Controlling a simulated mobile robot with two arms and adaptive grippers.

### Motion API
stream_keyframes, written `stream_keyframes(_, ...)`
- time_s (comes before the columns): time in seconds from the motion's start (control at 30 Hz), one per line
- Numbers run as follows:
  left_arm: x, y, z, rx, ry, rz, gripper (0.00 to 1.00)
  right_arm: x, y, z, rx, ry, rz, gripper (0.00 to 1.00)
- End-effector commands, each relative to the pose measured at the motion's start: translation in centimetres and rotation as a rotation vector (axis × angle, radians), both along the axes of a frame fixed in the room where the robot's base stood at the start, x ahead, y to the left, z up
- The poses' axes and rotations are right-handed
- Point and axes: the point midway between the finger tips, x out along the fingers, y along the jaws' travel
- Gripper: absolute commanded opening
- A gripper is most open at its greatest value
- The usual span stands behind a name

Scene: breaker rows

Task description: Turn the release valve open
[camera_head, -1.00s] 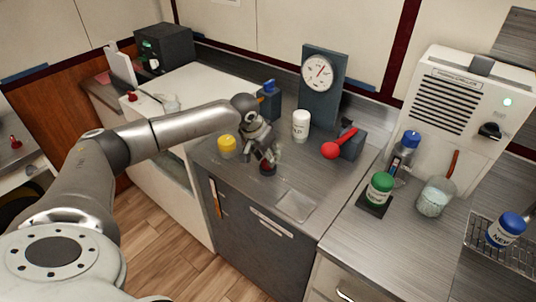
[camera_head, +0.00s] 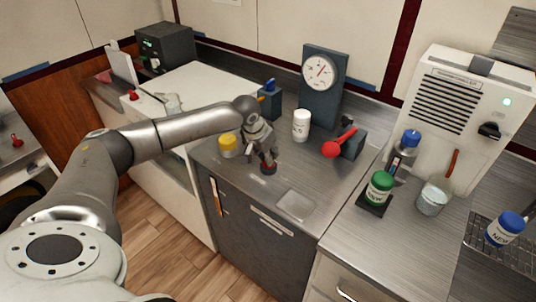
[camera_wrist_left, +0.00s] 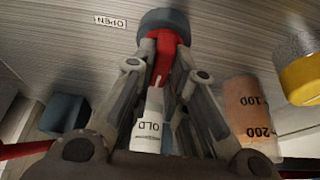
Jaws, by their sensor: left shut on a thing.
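The release valve has a red handle (camera_wrist_left: 166,48) on a round dark base (camera_wrist_left: 164,20) in the left wrist view. An OPEN label (camera_wrist_left: 110,21) lies on the metal surface to its left. My left gripper (camera_wrist_left: 160,75) is shut on the red handle, with a finger on either side. In the head view, the left gripper (camera_head: 268,163) reaches down to the valve (camera_head: 268,170) on the steel counter, and its fingers hide part of it. My right gripper is not in view.
A yellow-lidded jar (camera_head: 228,146) stands just left of the gripper. A white bottle (camera_head: 301,125), a gauge panel (camera_head: 318,95) and a red ball-ended lever (camera_head: 335,148) stand behind and to the right. A pale square plate (camera_head: 296,205) lies on the clear counter in front.

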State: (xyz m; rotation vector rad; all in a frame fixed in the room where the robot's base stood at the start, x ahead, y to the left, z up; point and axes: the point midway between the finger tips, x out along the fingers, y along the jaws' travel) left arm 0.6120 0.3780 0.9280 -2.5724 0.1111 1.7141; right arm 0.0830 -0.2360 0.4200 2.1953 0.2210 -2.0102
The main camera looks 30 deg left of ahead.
Motion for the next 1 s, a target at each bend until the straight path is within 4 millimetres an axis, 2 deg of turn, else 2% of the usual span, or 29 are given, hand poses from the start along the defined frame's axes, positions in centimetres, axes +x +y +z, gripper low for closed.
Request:
stream_keyframes(0.27,-0.1,0.0,0.1,-0.002,0.005,-0.102,0.0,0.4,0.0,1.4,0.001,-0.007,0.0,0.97)
stream_keyframes(0.57,-0.1,0.0,-0.1,-0.004,0.007,-0.353,0.0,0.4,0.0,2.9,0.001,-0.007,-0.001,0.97)
stream_keyframes(0.77,0.0,0.0,-0.4,-0.005,0.006,-0.543,0.0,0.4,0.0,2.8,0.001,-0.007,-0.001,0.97)
stream_keyframes(1.0,0.0,0.0,-0.5,-0.006,0.004,-0.772,0.0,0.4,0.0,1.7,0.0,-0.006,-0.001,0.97)
